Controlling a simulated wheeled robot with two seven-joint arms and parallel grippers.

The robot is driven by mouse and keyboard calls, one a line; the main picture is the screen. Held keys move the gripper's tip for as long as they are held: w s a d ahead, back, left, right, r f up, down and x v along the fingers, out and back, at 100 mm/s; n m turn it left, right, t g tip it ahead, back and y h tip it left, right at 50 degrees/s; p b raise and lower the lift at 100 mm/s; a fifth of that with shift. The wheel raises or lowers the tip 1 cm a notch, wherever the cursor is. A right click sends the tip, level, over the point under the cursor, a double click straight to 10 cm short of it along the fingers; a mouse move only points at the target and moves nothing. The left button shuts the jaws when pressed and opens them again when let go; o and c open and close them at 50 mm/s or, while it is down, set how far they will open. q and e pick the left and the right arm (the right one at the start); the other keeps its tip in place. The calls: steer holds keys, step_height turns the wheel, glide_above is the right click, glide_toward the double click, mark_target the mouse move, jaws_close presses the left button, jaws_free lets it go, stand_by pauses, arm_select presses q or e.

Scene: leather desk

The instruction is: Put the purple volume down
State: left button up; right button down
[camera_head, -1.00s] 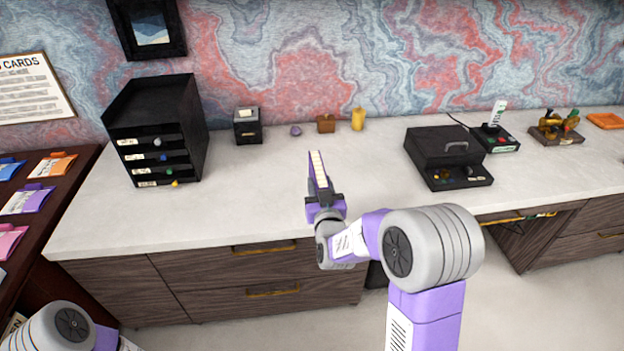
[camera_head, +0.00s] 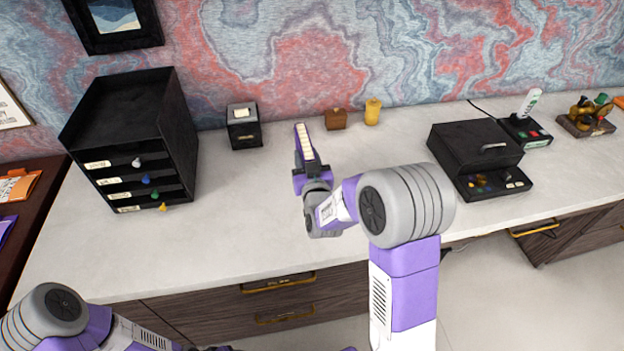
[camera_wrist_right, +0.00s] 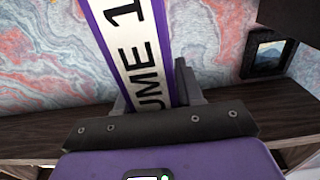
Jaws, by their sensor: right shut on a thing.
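The purple volume (camera_head: 305,143) has a purple cover and a cream spine, and it stands up out of my right gripper above the desk. In the right wrist view the volume (camera_wrist_right: 133,40) shows part of its lettering, "UME 1", between the fingers. My right gripper (camera_head: 312,178) is shut on its lower end; the right wrist view shows one dark finger (camera_wrist_right: 186,82) beside it. The desk (camera_head: 240,215) lies below, and whether the volume touches it cannot be told. My left arm shows at the lower left, with its gripper tips not visible.
A black drawer unit (camera_head: 125,135) stands at the left and a small black box (camera_head: 243,127) right of it. A brown block (camera_head: 335,119) and yellow object (camera_head: 373,111) stand near the wall. A black case (camera_head: 475,155) is at the right. The desk's left middle is clear.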

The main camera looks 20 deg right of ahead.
step_height(320, 180, down, 6)
steer(key=b, duration=0.1)
steer(key=shift+b, duration=0.3)
steer(key=shift+f, duration=0.2)
steer(key=c, duration=0.7)
jaws_free()
steer(key=shift+f, duration=0.1)
